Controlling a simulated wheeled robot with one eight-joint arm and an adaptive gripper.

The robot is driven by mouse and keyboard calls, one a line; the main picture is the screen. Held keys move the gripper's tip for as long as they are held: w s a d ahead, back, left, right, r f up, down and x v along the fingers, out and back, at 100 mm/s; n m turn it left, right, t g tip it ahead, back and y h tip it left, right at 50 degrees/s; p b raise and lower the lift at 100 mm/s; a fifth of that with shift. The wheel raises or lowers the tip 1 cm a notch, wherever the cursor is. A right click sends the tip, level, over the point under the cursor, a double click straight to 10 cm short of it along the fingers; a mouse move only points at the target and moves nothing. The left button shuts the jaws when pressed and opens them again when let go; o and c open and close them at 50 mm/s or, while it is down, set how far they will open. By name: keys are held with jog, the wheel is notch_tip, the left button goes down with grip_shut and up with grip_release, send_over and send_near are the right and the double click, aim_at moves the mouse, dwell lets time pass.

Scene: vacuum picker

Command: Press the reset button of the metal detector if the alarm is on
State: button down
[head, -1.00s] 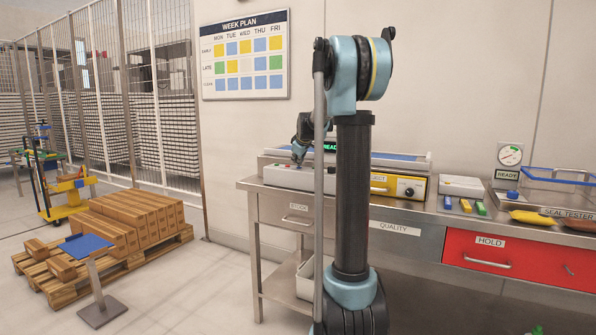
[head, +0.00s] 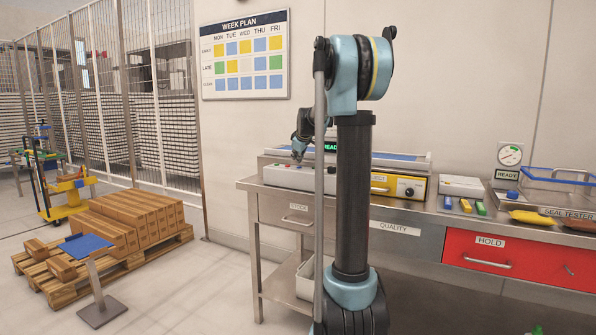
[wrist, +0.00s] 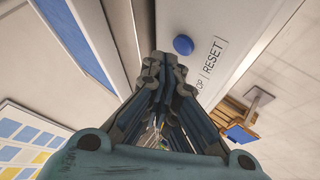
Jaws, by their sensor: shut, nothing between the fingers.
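The metal detector stands at the left end of the steel bench, with a pale control box (head: 287,176) along its front. Its dark display (head: 331,147) shows green letters, partly hidden by my arm, that look like "READY". No lit alarm is visible. In the wrist view, a round blue button (wrist: 183,45) sits on the white panel beside the label RESET (wrist: 213,57). My gripper (head: 297,158) is just above the control box, pointing down, and appears clear of it. Its fingers (wrist: 163,62) are shut and empty, beside the blue button in the wrist view.
A yellow-fronted unit (head: 399,187) marked with a partly hidden label stands right of the box. Farther right are a seal tester gauge (head: 510,155) and small coloured blocks. A pallet of cartons (head: 140,222) and a blue-topped stand (head: 87,245) are on the left floor.

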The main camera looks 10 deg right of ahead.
jog(key=shift+r, duration=0.1)
jog(key=shift+r, duration=2.4)
jog(key=s+f+m+g, duration=0.2)
jog(key=s+f, duration=0.8)
jog(key=s, duration=0.8)
jog(key=s+f+m+g, duration=0.2)
jog(key=s+f+m, duration=0.2)
jog(key=s+f, duration=0.6)
jog(key=s+f+m+g+h, duration=0.1)
jog(key=s+f+m+g, duration=0.2)
jog(key=s+f, duration=0.7)
jog(key=s+m, duration=0.1)
jog(key=s, duration=1.7)
jog(key=shift+s+d+f, duration=0.15)
jog(key=shift+d+f, duration=0.15)
